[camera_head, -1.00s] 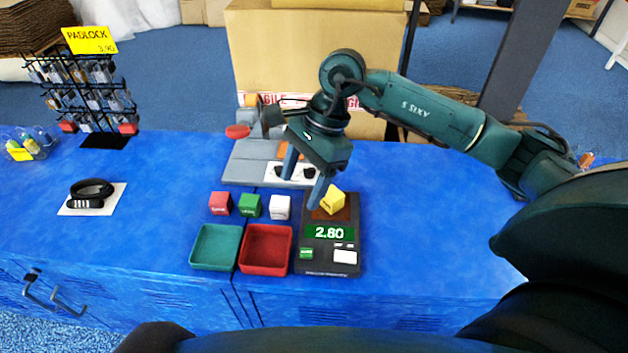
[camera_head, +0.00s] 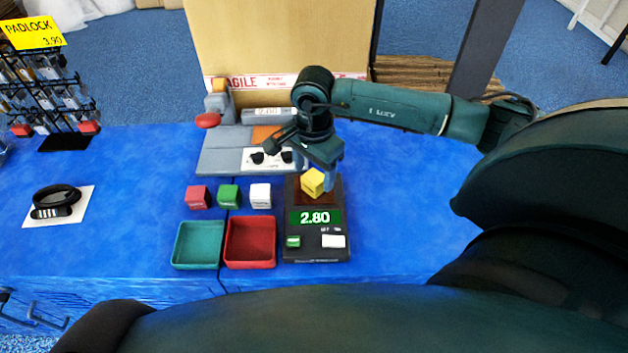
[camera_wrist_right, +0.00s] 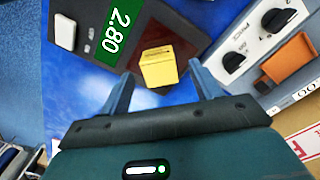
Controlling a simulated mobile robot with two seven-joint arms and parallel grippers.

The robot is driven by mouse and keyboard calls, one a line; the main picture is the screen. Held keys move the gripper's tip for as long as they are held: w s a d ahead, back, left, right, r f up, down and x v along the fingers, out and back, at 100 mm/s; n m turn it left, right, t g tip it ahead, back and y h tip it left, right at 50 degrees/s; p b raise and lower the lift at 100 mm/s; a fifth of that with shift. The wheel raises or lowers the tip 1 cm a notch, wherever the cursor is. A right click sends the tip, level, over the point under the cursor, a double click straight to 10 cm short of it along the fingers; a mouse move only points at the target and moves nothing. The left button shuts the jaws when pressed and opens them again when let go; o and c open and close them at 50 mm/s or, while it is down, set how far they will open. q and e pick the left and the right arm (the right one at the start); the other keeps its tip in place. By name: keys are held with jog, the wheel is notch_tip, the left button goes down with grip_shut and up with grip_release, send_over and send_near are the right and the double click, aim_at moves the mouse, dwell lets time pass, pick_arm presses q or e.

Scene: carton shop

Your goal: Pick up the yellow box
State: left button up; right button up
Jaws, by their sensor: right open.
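The yellow box (camera_head: 312,182) is a small cube on the brown plate (camera_head: 329,197) of a black scale (camera_head: 317,246) that reads 2.80. It also shows in the right wrist view (camera_wrist_right: 159,67), ahead of and between the fingers. My right gripper (camera_head: 317,178) is over the scale, pointing down, with its fingers around or just behind the box in the head view. In the right wrist view the gripper (camera_wrist_right: 163,88) is open, with a gap between box and fingertips. My left gripper is not in view.
Red (camera_head: 198,197), green (camera_head: 229,195) and white (camera_head: 260,195) cubes stand left of the scale. A green tray (camera_head: 198,265) and a red tray (camera_head: 250,264) lie in front of them. A grey device (camera_head: 222,160) stands behind. The table right of the scale (camera_head: 400,220) is clear.

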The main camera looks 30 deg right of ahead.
jog(key=shift+f, duration=1.45)
jog(key=shift+c, duration=0.4)
jog(key=c, duration=1.1)
jog(key=shift+o, duration=0.2)
jog(key=shift+r, duration=0.1)
